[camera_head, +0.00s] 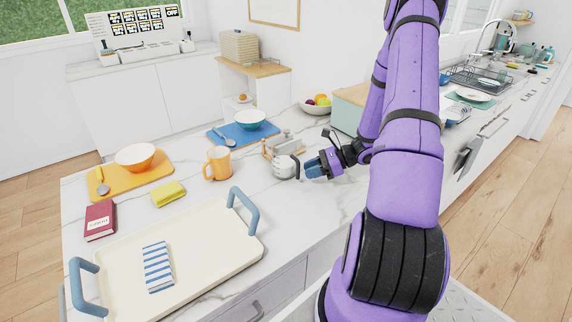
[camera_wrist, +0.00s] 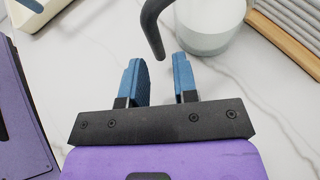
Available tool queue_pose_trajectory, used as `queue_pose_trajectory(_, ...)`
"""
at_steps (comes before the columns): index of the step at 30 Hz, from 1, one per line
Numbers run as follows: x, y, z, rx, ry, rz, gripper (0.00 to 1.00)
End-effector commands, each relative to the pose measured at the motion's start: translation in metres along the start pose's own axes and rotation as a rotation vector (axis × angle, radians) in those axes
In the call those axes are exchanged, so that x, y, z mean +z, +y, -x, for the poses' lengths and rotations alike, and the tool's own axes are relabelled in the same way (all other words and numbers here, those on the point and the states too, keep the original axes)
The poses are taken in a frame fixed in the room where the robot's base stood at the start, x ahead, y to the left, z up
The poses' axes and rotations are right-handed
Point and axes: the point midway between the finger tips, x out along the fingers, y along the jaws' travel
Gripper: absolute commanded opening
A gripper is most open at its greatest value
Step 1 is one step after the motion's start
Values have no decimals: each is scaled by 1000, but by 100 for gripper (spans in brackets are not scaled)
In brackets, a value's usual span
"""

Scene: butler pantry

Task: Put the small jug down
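The small jug (camera_head: 285,168) is pale with a dark handle and stands upright on the marble counter. In the wrist view its whitish body (camera_wrist: 210,28) is at the top, and the dark handle (camera_wrist: 152,28) curves down toward the gap between my fingertips. My gripper (camera_head: 312,168) is just right of the jug, low over the counter. In the wrist view its two blue fingers (camera_wrist: 159,62) are apart, with clear space on both sides of the handle's lower end. The jug's upper part is cut off in the wrist view.
A wood-based rack (camera_head: 270,150) stands close behind the jug. An orange mug (camera_head: 218,164) is to its left, and a cream tray (camera_head: 205,262) with blue handles is at the front left. A blue board (camera_head: 228,138) with a bowl and a fruit bowl (camera_head: 316,108) are farther back.

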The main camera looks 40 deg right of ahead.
Motion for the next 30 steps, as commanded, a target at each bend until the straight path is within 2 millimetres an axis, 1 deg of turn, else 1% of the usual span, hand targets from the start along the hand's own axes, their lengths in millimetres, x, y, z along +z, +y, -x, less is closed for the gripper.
queue_pose_trajectory(9,2,2,-42,4,-1,0,27)
queue_pose_trajectory(12,2,2,-47,2,-1,-1,27)
queue_pose_trajectory(17,2,2,-47,1,0,0,27)
queue_pose_trajectory(18,2,2,-47,1,0,0,23)
queue_pose_trajectory(20,2,2,-47,1,0,0,9)
queue_pose_trajectory(21,2,2,-46,1,0,0,0)
queue_pose_trajectory(30,3,2,-46,1,0,1,0)
